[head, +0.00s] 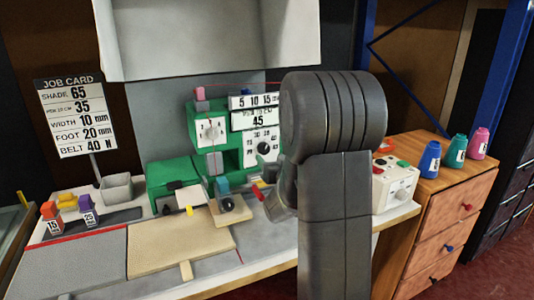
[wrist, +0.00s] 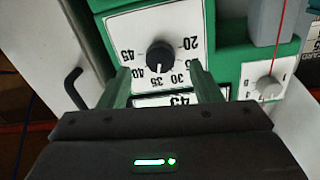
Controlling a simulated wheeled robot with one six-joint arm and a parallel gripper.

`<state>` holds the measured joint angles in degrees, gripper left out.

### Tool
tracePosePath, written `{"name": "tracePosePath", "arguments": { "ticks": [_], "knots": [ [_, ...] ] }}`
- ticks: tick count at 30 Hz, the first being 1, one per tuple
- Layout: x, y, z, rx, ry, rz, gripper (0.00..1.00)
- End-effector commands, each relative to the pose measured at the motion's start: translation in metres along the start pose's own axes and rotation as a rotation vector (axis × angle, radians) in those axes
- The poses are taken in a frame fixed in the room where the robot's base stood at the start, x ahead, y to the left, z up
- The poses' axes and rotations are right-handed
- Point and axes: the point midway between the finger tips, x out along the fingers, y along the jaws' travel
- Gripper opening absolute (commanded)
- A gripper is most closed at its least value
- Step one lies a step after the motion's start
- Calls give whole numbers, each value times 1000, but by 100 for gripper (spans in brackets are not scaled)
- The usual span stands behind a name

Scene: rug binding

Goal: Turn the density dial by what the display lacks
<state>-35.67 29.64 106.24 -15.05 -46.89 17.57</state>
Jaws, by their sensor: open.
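The density dial is a black knob (wrist: 160,57) on a white number plate; it also shows in the head view (head: 263,148) on the green machine (head: 200,118). In the wrist view the numbers are upside down, and its white mark points down, near 35. The display (head: 258,121) above the dial reads 45 in the head view; in the wrist view the display (wrist: 168,99) is partly cut off by my gripper body. My gripper (wrist: 160,70) is open, its fingers on either side of the knob with gaps; contact is not visible. My arm hides the gripper in the head view.
A job card (head: 70,115) reads shade 65, 35 per 10 cm, width 10 mm, foot 20 mm, belt 40 N. A smaller dial (wrist: 266,88) sits at the right in the wrist view. A control box (head: 394,185) and coloured cones (head: 430,158) stand right of my arm.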

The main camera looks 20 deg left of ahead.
Motion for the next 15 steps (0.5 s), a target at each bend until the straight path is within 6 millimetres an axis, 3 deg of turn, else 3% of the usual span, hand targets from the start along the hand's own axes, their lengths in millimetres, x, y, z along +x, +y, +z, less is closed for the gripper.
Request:
{"name": "tracePosePath", "arguments": {
  "ticks": [6,15],
  "knots": [
    [34,-1,0,0,0,-1,58],
    [45,0,0,0,0,0,58]
  ]
}}
